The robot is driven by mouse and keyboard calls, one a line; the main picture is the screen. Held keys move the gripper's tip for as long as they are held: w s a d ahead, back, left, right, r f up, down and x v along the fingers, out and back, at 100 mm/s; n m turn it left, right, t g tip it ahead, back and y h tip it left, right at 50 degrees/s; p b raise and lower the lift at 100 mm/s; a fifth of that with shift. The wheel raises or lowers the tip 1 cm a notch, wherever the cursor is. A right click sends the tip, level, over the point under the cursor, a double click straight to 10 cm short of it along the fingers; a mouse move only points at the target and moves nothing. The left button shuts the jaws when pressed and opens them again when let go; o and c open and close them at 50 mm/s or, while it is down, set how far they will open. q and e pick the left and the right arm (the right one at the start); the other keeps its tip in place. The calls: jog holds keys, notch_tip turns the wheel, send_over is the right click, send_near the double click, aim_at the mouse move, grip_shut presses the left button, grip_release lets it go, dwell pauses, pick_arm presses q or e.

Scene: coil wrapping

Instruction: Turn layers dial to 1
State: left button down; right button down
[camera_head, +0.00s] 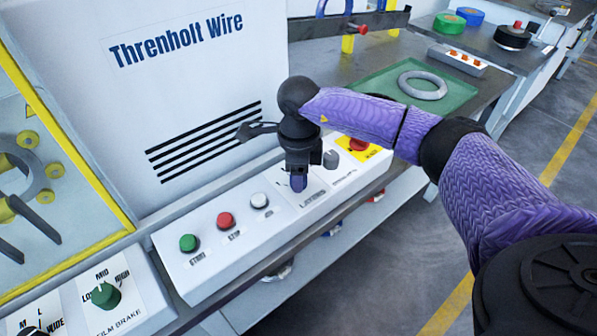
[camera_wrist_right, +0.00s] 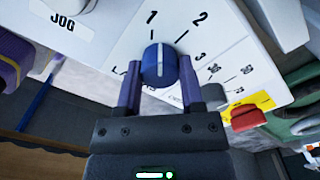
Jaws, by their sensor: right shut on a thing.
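The layers dial (camera_wrist_right: 158,66) is a blue knob on the white control panel, with the numbers 1, 2 and 3 printed around it. Its white pointer line points up, close to the mark for 1. My right gripper (camera_wrist_right: 164,92) has its two purple fingers on either side of the knob and is shut on it. In the head view my right gripper (camera_head: 297,182) reaches down onto the panel above the LAYERS label and covers most of the dial. My left gripper is in neither view.
The panel (camera_head: 190,268) also carries a green start button (camera_head: 188,243), a red stop button (camera_head: 226,220), a white button (camera_head: 260,201), a grey knob (camera_head: 330,160) and a red emergency button (camera_head: 358,145). A green tray (camera_head: 375,80) with a grey coil (camera_head: 422,85) lies behind.

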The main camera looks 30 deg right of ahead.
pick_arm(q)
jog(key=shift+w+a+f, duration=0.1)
pick_arm(e)
jog(key=shift+n, duration=2)
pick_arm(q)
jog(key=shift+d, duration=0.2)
pick_arm(e)
jog(key=shift+c, duration=1.1)
grip_release()
notch_tip(320, 180, up, 9)
jog(key=p, duration=0.2)
jog(key=shift+r+p, duration=0.15)
jog(key=shift+p, duration=0.25)
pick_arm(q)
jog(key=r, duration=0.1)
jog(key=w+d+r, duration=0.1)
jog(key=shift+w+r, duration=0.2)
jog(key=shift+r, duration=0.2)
pick_arm(e)
jog(key=shift+r, duration=0.35)
